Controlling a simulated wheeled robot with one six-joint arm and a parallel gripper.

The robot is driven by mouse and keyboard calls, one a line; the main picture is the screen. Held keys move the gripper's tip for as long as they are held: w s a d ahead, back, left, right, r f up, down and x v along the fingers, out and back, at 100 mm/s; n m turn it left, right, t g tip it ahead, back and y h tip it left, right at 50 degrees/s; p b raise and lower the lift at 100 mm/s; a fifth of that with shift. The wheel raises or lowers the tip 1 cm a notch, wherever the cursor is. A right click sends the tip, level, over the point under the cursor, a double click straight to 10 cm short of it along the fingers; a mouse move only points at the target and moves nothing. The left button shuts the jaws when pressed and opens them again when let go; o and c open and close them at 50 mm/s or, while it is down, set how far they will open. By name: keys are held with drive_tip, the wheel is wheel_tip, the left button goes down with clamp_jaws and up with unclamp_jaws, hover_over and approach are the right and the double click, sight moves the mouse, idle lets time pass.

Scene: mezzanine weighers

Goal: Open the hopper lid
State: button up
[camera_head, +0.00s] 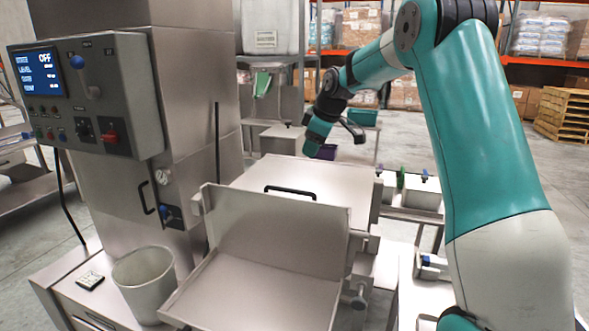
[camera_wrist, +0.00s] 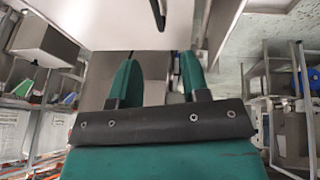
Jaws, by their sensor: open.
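The hopper lid (camera_head: 325,181) is a flat pale steel panel that lies closed on the machine in the head view. Its black bar handle (camera_head: 290,191) stands near the lid's front edge. My gripper (camera_head: 312,149) hangs over the far edge of the lid, with its fingers down, apart from the handle. In the wrist view my gripper (camera_wrist: 156,68) shows two green fingers spread apart with nothing between them. The lid (camera_wrist: 105,25) fills the top of that view, and part of the handle (camera_wrist: 158,14) shows beyond the fingertips. The hopper's inside is hidden.
An open steel tray (camera_head: 250,295) with a raised back stands in front of the lid. A control box (camera_head: 135,95) with a lit screen is at left, above a pale bin (camera_head: 143,283). Low benches (camera_head: 420,193) stand behind right.

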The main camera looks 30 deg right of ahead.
drive_tip(key=p+x, duration=0.2)
drive_tip(key=x, duration=0.3)
drive_tip(key=p+x, duration=0.2)
drive_tip(key=x, duration=0.4)
drive_tip(key=d+p+x, duration=0.1)
drive_tip(key=p+x, duration=0.1)
drive_tip(key=x, duration=0.4)
drive_tip(key=shift+w+f, duration=0.15)
drive_tip(key=shift+w, duration=0.2)
clamp_jaws()
